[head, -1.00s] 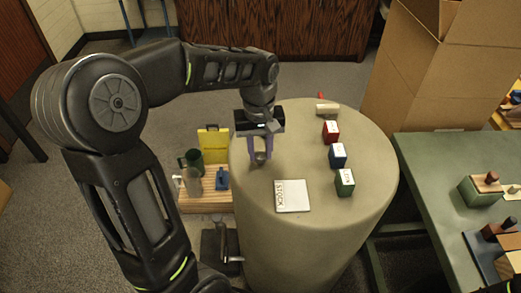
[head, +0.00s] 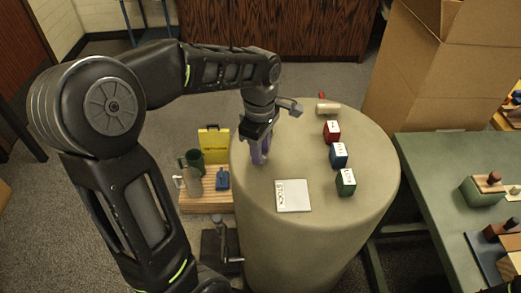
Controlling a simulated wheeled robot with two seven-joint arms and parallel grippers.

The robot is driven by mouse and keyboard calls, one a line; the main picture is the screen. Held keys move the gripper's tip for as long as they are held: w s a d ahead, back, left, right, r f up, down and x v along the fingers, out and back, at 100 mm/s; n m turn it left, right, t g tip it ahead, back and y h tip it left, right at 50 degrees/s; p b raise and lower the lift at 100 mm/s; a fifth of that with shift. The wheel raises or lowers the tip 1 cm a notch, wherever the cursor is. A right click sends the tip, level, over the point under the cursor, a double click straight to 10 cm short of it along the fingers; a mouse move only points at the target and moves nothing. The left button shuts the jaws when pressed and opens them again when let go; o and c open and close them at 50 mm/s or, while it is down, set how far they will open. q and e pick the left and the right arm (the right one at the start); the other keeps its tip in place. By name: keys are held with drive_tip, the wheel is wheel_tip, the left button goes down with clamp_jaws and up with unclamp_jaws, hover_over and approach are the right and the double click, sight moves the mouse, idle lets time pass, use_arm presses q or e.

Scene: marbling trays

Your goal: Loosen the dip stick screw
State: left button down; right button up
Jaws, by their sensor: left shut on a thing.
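My left gripper (head: 259,158) points down at the left part of the round beige top (head: 300,225). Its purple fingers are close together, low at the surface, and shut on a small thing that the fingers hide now. I take it to be the dip stick screw, which showed as a small grey knob between the fingertips a second ago. The gripper body is turned so that one end points to the upper right. My right gripper is not in view.
Red (head: 331,131), blue (head: 339,155) and green (head: 346,183) labelled blocks stand right of the gripper. A white STOCK card (head: 293,196) lies in front, a beige roll (head: 328,109) behind. A wooden stand (head: 205,204) with mugs is left, a green table (head: 425,175) right.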

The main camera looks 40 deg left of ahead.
use_arm(q)
drive_tip(key=n, duration=0.5)
drive_tip(key=shift+n, duration=0.3)
drive_tip(key=n+b, duration=0.1)
drive_tip(key=n, duration=0.4)
drive_tip(key=shift+n, duration=0.4)
drive_tip(key=c, duration=1.1)
unclamp_jaws()
drive_tip(key=shift+d+r, duration=0.1)
drive_tip(key=shift+r, duration=3.85)
